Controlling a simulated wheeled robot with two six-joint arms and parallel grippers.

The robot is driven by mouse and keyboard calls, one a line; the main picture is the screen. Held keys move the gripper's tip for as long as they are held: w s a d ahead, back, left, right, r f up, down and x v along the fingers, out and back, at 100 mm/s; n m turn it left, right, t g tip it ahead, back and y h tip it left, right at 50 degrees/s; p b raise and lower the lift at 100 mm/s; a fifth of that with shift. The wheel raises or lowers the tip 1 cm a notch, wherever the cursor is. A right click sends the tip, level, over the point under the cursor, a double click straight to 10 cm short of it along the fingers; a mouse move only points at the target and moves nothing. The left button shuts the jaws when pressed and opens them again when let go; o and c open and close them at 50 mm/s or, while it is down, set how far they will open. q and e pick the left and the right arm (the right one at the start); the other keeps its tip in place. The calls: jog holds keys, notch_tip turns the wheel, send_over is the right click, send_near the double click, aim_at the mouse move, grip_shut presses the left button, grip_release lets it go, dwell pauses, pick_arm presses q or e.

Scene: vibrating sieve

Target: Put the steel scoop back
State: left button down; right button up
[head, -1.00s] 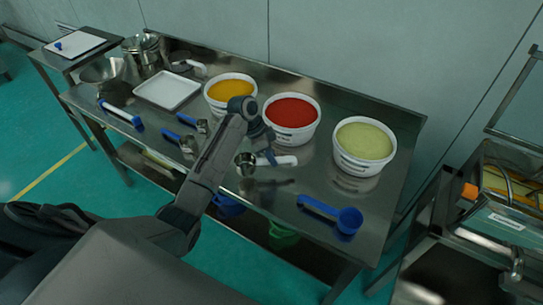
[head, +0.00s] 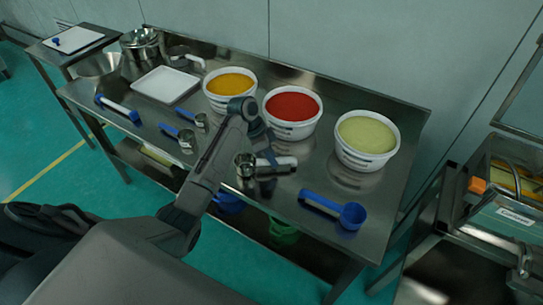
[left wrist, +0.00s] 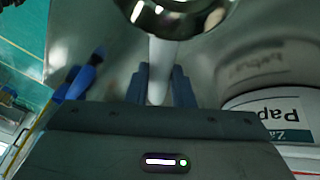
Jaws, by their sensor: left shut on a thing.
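The steel scoop has a round metal cup (head: 245,164) and a white handle (head: 284,163). It is at the front middle of the steel table, in front of the red tub. My left gripper (head: 265,166) is shut on its handle. In the left wrist view the gripper fingers (left wrist: 163,88) stand on both sides of the white handle (left wrist: 160,62), and the cup (left wrist: 180,14) is at the top edge. The scoop is at or just above the tabletop; I cannot tell if it touches. My right gripper is not in view.
Tubs of orange (head: 230,86), red (head: 292,108) and green (head: 367,137) contents stand behind. A blue scoop (head: 334,209) lies to the right. Several blue-handled tools and a white tray (head: 165,86) lie to the left.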

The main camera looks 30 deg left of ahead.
pick_arm(q)
jog(key=c, duration=0.7)
grip_release()
jog(key=shift+r+p, duration=3.5)
jog(key=shift+p, duration=0.1)
